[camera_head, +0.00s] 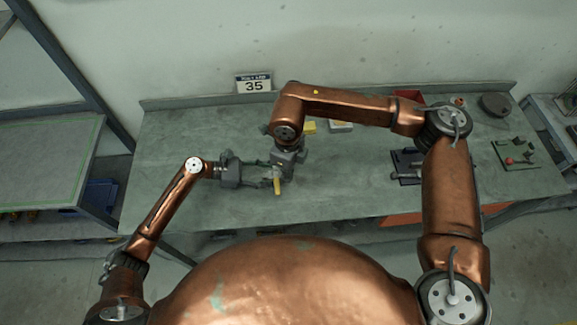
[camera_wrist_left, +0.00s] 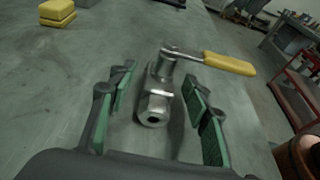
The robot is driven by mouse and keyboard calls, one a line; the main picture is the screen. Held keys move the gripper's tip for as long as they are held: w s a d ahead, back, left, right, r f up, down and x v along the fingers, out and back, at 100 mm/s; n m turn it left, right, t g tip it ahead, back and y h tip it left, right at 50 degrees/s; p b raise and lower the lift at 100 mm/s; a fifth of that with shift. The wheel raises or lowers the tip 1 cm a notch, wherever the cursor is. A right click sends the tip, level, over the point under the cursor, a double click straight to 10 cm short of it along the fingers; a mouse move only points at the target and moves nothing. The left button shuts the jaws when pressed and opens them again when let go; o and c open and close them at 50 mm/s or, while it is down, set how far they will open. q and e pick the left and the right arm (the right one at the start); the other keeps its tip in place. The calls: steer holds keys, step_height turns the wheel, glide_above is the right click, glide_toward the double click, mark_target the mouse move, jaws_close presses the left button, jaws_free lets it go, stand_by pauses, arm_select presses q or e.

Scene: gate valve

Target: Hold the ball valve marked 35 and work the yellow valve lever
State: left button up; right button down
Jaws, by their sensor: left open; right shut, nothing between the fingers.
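The ball valve (camera_wrist_left: 155,105) is a small grey metal body on the bench, its round end facing the left wrist camera. Its yellow lever (camera_wrist_left: 228,63) points right in that view; it also shows in the head view (camera_head: 278,187). My left gripper (camera_head: 264,182) is open, its green-padded fingers (camera_wrist_left: 158,85) on both sides of the valve body, with visible gaps. My right gripper (camera_head: 287,163) is shut and empty, reaching down close to the valve in the head view. Its fingertips are hard to make out, and contact with the lever cannot be told. The number 35 shows on a sign (camera_head: 253,84) at the bench's back.
The bench (camera_head: 190,130) is mostly clear on the left. A dark fixture (camera_head: 406,168) and a board with a red knob (camera_head: 516,154) stand farther right.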

arm_select(q)
steer(key=v, duration=1.1)
steer(key=shift+a+r, duration=0.15)
steer(key=shift+a, duration=0.2)
